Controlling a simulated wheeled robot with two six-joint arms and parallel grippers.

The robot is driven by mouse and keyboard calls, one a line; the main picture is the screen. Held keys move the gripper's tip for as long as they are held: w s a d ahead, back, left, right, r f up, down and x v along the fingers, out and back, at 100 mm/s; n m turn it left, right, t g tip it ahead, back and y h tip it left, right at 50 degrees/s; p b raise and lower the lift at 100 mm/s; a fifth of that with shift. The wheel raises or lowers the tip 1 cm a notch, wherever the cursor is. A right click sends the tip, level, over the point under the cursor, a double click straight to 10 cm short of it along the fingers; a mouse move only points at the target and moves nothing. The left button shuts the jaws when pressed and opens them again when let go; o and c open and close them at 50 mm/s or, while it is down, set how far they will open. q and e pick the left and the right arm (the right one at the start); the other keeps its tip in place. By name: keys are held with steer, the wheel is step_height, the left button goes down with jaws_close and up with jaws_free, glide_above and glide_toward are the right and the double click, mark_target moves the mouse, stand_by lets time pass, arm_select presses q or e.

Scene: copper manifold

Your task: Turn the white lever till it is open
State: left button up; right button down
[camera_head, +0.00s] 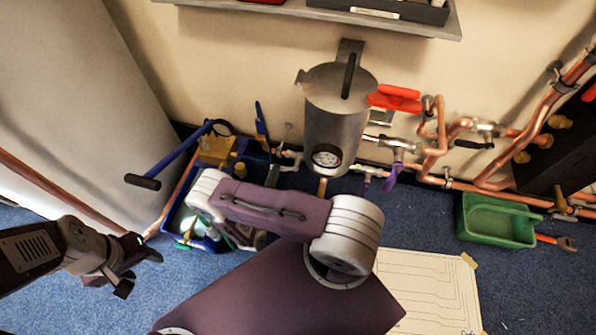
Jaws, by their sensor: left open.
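I cannot tell for sure which handle is the white lever. A pale, whitish handle (378,138) shows on the valve to the right of the grey metal tank (335,110), by the copper pipes along the wall. A small pale grey lever (284,132) stands up from a fitting to the left of the tank. Purple handles (391,175) hang below the pipe. My left gripper (139,273) is open and empty over the blue carpet at the left, well apart from the valves. My right gripper is not in view.
A blue tool tray (172,217) holds tools and a yellow block. A green tray (497,236) sits at the right beneath copper pipes (460,186). A drawing sheet (428,290) lies on the carpet. My own purple body and arm link fill the lower middle. A shelf (420,24) overhangs above.

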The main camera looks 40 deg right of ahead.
arm_select(q)
steer(key=shift+f, duration=0.15)
arm_select(e)
steer(key=shift+a+f, duration=0.1)
steer(key=shift+f, duration=0.15)
stand_by(0.3)
